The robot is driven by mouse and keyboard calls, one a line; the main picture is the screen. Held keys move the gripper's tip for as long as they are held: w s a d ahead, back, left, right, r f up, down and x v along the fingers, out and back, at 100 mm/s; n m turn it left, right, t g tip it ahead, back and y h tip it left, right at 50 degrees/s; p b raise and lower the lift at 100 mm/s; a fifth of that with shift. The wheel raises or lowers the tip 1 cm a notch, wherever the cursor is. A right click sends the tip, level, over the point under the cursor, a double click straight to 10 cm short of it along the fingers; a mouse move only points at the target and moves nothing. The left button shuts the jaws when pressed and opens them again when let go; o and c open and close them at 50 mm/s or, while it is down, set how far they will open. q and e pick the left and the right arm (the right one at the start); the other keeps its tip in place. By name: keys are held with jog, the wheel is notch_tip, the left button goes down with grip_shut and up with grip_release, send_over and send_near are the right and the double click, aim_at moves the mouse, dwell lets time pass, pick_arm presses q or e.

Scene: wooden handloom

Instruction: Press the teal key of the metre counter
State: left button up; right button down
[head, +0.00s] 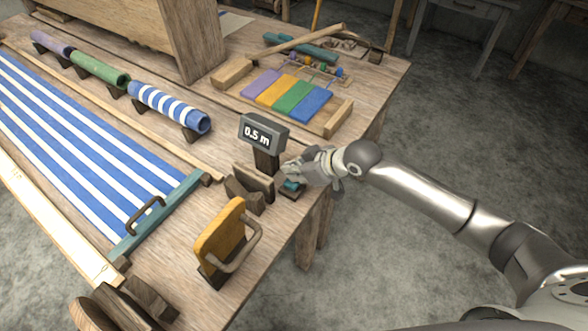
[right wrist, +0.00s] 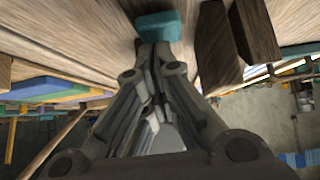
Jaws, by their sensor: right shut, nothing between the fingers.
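The metre counter (head: 264,133) is a dark grey box on a post near the table's right edge, and its display reads "0.5 m". The teal key (head: 291,186) sits low beside the post, partly hidden by my right gripper (head: 288,175). In the right wrist view the teal key (right wrist: 160,20) is a rounded block right at the tips of my right gripper (right wrist: 153,48). The fingers are shut with nothing between them. I cannot tell whether the tips touch the key. My left gripper is not in view.
An orange panel with a curved handle (head: 222,236) and wooden blocks (head: 250,190) stand left of the key. Striped blue cloth (head: 85,150) covers the loom. Coloured slats (head: 288,96) lie behind the counter. The floor right of the table is open.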

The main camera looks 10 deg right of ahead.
jog(key=shift+f, duration=0.2)
jog(key=shift+s+f, duration=0.1)
jog(key=shift+f, duration=0.85)
jog(key=shift+s+f, duration=0.2)
jog(key=shift+f, duration=0.05)
jog(key=r+p, duration=0.4)
jog(key=r, duration=0.1)
jog(key=shift+w+r+p, duration=0.1)
jog(key=shift+w+p, duration=0.15)
jog(key=shift+p, duration=0.05)
jog(key=b+v, duration=0.2)
jog(key=v, duration=0.7)
jog(key=shift+s+d+r, duration=0.2)
jog(key=shift+r, duration=0.15)
